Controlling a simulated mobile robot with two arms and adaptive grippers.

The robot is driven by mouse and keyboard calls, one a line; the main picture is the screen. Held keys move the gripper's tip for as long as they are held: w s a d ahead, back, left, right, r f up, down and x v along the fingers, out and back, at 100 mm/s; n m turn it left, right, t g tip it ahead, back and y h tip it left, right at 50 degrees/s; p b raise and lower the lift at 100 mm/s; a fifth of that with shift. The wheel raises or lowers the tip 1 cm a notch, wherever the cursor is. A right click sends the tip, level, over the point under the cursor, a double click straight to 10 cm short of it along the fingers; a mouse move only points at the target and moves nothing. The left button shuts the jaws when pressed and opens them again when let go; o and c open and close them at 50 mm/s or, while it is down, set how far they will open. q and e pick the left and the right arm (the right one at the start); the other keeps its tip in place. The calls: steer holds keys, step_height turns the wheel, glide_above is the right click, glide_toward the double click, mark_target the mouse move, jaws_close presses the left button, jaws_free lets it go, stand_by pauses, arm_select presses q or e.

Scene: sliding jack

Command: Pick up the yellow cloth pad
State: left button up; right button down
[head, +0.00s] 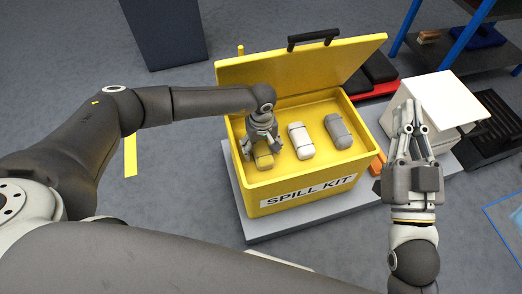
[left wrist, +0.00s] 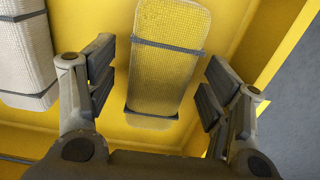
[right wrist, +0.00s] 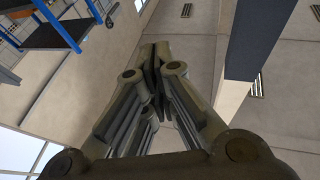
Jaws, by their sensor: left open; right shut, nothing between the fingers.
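The yellow cloth pad (head: 264,161) lies in the left part of the open yellow spill kit box (head: 300,187). In the left wrist view the pad (left wrist: 165,60) is a rounded, woven yellow roll with dark bands. My left gripper (head: 262,148) reaches down into the box over the pad. In the left wrist view its fingers (left wrist: 158,92) are spread, one on each side of the pad, with gaps to it. My right gripper (head: 408,110) is raised at the right, pointing up, with its fingers together and empty; they also meet in the right wrist view (right wrist: 157,60).
A white pad (head: 301,141) and a grey pad (head: 338,131) lie in the same box to the right. The box lid (head: 300,70) stands open behind. A white box (head: 440,100) with a raised flap stands behind my right gripper. A dark cabinet (head: 165,30) is at the back.

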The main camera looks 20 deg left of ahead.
arm_select(q)
steer(key=shift+f, duration=0.5)
steer(key=c, duration=1.1)
arm_select(e)
steer(key=shift+s+r+t+y, duration=0.3)
steer(key=shift+r+t, duration=0.1)
steer(key=shift+r, duration=0.3)
arm_select(q)
steer(key=shift+r, duration=0.1)
